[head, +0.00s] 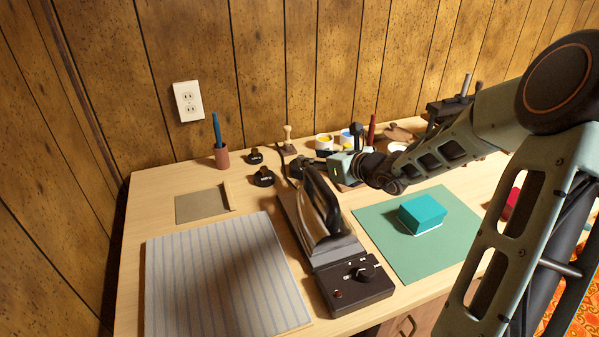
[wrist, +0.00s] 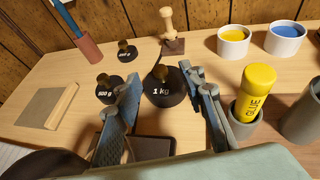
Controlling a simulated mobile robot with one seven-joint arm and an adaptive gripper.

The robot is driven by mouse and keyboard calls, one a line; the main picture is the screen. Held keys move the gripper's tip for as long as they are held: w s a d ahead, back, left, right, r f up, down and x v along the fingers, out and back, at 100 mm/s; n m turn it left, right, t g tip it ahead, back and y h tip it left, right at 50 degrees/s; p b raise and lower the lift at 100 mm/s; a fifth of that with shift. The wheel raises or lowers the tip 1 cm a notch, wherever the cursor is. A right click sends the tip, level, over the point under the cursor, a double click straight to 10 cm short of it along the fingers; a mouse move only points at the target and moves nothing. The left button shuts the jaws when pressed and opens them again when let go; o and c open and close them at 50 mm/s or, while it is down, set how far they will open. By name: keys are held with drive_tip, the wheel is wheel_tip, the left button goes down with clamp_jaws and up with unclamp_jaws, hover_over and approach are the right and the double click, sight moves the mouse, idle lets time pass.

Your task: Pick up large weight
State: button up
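The large weight, a black disc marked "1 kg" (wrist: 163,93) with a brass-coloured knob, stands upright on the table. In the head view the large weight (head: 296,170) is partly hidden behind the iron and my gripper. In the wrist view my gripper (wrist: 163,80) is open, with one finger on each side of the weight in the picture. Nothing is held. I cannot tell how much distance is left between the fingertips and the weight, or whether the right finger touches it.
The 500 g weight (wrist: 106,90) and a smaller weight (wrist: 127,52) stand left of it. A wooden-handled stamp (wrist: 169,30) is behind it. A yellow glue stick (wrist: 254,90) in a grey cup stands right. An iron (head: 320,205) on its stand is in front.

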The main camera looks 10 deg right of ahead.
drive_tip(key=b+x, duration=0.2)
drive_tip(key=x, duration=0.4)
drive_tip(key=shift+w+a+f, duration=0.15)
drive_tip(key=shift+a, duration=0.05)
drive_tip(key=shift+c, duration=0.3)
clamp_jaws()
